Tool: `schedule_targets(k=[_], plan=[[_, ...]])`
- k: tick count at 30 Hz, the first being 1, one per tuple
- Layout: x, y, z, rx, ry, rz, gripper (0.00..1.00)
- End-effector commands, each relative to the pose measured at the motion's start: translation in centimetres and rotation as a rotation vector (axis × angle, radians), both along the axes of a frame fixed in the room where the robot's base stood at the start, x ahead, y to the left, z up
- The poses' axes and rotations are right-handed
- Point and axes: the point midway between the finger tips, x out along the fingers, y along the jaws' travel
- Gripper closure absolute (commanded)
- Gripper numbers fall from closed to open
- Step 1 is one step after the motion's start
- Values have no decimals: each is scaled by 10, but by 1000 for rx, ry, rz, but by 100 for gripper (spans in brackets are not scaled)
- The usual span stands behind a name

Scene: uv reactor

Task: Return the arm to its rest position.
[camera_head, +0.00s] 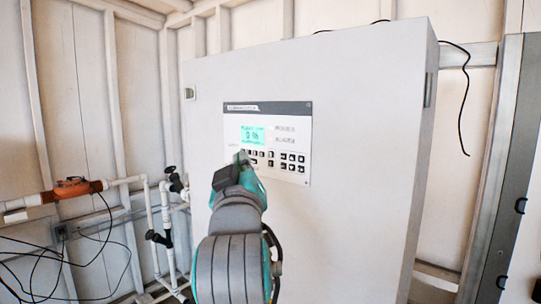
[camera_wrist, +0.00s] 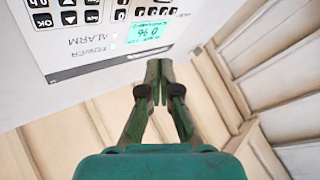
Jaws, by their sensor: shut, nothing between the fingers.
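My gripper (camera_wrist: 158,82) is shut and empty in the wrist view, its two green fingers together just below the lit display. In the head view my arm reaches up toward the control panel (camera_head: 290,125), and my gripper (camera_head: 242,158) is in front of the panel's lower left part, covering some of it. I cannot tell whether the fingertips touch the panel. The panel has a lit green display (camera_head: 253,134) reading about 0.96 and rows of black buttons (camera_head: 291,160). In the wrist view the panel (camera_wrist: 95,45) appears upside down, with ALARM and POWER labels.
The panel is on a large white cabinet (camera_head: 360,90). White pipes with black valves (camera_head: 160,238) and an orange fitting (camera_head: 75,187) are at the left. Black cables (camera_head: 75,245) hang at lower left. A grey metal frame (camera_head: 495,170) stands at the right.

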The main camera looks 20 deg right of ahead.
Motion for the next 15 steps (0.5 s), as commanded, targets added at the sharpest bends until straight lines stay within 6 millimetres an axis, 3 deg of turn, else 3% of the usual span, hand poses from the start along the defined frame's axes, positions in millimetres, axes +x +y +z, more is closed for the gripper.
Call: schedule_targets(k=[10, 15], plan=[[0, 0, -2, -1, 2, 0, 100], [5, 1, -33, -15, 20, 15, 100]])
